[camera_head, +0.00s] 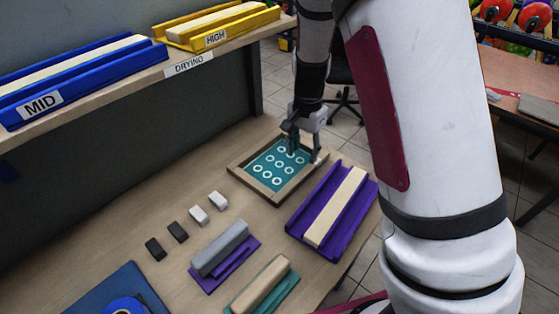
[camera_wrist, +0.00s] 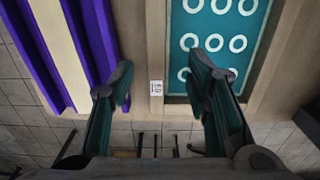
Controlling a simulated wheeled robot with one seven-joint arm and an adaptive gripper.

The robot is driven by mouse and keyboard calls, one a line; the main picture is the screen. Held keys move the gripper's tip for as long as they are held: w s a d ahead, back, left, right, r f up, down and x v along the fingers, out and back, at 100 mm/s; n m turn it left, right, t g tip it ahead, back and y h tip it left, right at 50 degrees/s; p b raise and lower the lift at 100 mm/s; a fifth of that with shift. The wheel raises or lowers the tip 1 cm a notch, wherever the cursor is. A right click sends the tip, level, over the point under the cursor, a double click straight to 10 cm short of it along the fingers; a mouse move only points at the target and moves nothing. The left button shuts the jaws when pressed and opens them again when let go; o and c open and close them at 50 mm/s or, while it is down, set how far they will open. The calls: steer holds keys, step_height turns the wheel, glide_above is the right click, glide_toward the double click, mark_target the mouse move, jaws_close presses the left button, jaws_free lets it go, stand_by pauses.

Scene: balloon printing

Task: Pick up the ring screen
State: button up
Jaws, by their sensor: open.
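The ring screen (camera_head: 251,182) is a wooden frame around a teal mesh with several white rings. It lies flat on the table in the head view. In the wrist view its teal mesh (camera_wrist: 226,22) fills the upper right, with its wooden frame around it. My gripper (camera_head: 302,154) is above the far right side of the screen's frame. In the wrist view my gripper (camera_wrist: 160,82) is open, with its two fingers wide apart. A small white label (camera_wrist: 156,88) on the wood shows between the fingers. Nothing is held.
A purple tray (camera_head: 358,205) with a cream bar lies right of the screen; it also shows in the wrist view (camera_wrist: 98,35). Small white and black blocks (camera_head: 198,215), a grey squeegee (camera_head: 220,248) and a cream one (camera_head: 260,284) are nearer. A shelf (camera_head: 165,70) holds blue and yellow trays.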

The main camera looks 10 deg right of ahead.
mark_target(302, 174)
steer(key=f, duration=0.8)
steer(key=shift+s+f+p, duration=0.25)
steer(key=shift+s+p, duration=0.05)
steer(key=shift+p, duration=0.1)
jaws_close()
